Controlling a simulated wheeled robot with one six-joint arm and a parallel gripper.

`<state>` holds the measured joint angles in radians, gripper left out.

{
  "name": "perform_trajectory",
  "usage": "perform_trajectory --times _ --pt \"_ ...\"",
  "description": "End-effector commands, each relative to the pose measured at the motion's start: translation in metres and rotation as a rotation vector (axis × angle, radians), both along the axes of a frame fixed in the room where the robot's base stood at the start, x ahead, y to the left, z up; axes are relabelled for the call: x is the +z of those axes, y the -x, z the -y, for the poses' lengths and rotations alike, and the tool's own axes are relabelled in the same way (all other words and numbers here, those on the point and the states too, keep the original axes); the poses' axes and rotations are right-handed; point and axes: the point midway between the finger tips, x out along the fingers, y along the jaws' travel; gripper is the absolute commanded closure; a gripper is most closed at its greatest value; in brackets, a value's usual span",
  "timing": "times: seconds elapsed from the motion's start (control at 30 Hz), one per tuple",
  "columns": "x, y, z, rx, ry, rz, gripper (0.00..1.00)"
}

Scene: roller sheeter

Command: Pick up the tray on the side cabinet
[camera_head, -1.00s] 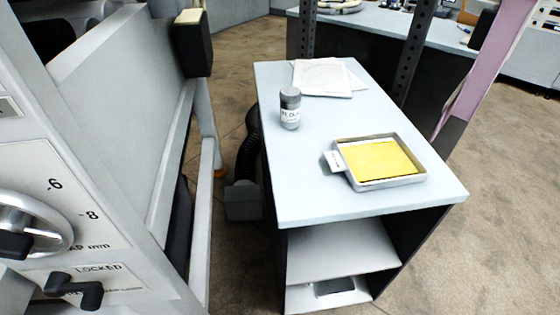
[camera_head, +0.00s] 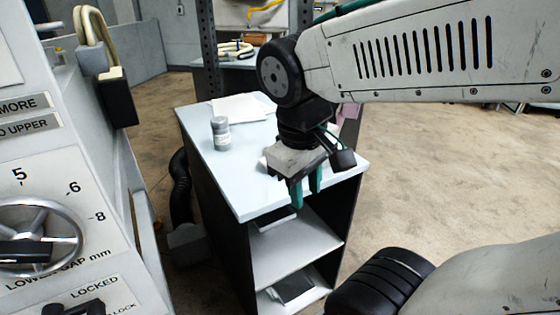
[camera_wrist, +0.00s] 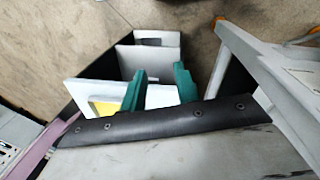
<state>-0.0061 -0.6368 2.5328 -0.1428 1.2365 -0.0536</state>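The side cabinet (camera_head: 225,182) has a pale top and open shelves. In the head view my gripper (camera_head: 306,194) hangs over the cabinet's front right part, teal fingers pointing down, apart and empty. It hides nearly all of the tray. In the wrist view, part of the tray's yellow contents (camera_wrist: 102,106) shows on the cabinet top (camera_wrist: 78,88), left of the fingers (camera_wrist: 160,80). The dark gripper body and a finger cover the rest of the tray. I cannot tell the fingers' exact height above the cabinet top.
A grey labelled jar (camera_head: 221,133) and white papers (camera_head: 240,108) lie farther back on the cabinet. A machine panel with a dial (camera_head: 30,240) stands at left. A black hose (camera_head: 180,185) runs beside the cabinet. Open floor (camera_head: 440,150) lies at right.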

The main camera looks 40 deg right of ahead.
Motion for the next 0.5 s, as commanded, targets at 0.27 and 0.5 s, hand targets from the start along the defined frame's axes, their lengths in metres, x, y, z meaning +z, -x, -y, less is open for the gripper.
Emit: perform_trajectory --times 0.27,0.5 --pt "-0.032 -0.06 0.065 0.351 0.346 -0.352 0.69" --pt "-0.068 -0.127 0.106 0.72 0.597 -0.667 0.69"
